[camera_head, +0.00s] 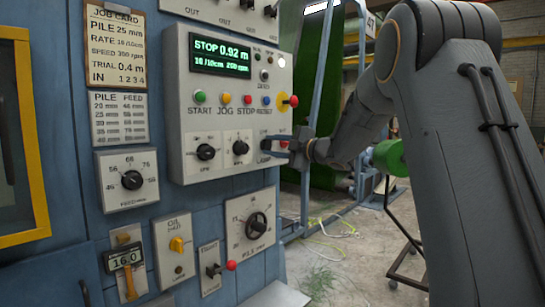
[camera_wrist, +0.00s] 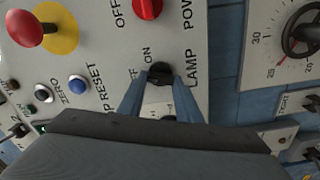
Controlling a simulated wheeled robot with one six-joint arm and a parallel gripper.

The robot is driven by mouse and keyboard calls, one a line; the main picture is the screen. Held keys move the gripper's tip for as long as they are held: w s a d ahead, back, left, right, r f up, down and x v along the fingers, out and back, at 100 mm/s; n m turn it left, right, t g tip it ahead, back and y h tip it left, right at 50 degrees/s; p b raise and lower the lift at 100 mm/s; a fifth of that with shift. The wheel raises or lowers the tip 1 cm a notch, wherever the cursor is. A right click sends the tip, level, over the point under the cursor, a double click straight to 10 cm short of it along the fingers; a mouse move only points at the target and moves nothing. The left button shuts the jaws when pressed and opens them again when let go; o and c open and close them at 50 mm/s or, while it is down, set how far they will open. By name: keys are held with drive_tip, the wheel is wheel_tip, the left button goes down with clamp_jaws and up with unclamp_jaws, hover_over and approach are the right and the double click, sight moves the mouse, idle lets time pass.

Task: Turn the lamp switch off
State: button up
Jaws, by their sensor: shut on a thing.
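The lamp switch (camera_wrist: 160,70) is a small black rotary knob on the pale control panel, with LAMP, ON and a partly hidden OFF printed around it in the wrist view. My gripper (camera_wrist: 161,84) has its two blue-grey fingers on either side of the knob and is shut on it. The knob's lower part and its pointer are hard to make out between the fingers. In the head view my gripper (camera_head: 273,147) reaches from the right to the panel's lower right corner, and the switch there is mostly hidden.
A red stop button (camera_wrist: 25,28) on a yellow disc and a red power knob (camera_wrist: 147,8) sit near the switch. The control panel (camera_head: 210,112) also carries a lit display (camera_head: 220,55) and black knobs. A handwheel (camera_head: 256,226) is below.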

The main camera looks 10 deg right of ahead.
drive_tip(key=shift+f+n+b, duration=0.1)
drive_tip(key=shift+n+b, duration=1.6)
drive_tip(key=shift+b, duration=0.1)
drive_tip(key=o, duration=1)
drive_tip(key=shift+o, duration=0.2)
drive_tip(key=b+v, duration=0.1)
drive_tip(key=v, duration=0.6)
drive_tip(key=shift+s+d, duration=0.25)
drive_tip(key=shift+d, duration=0.05)
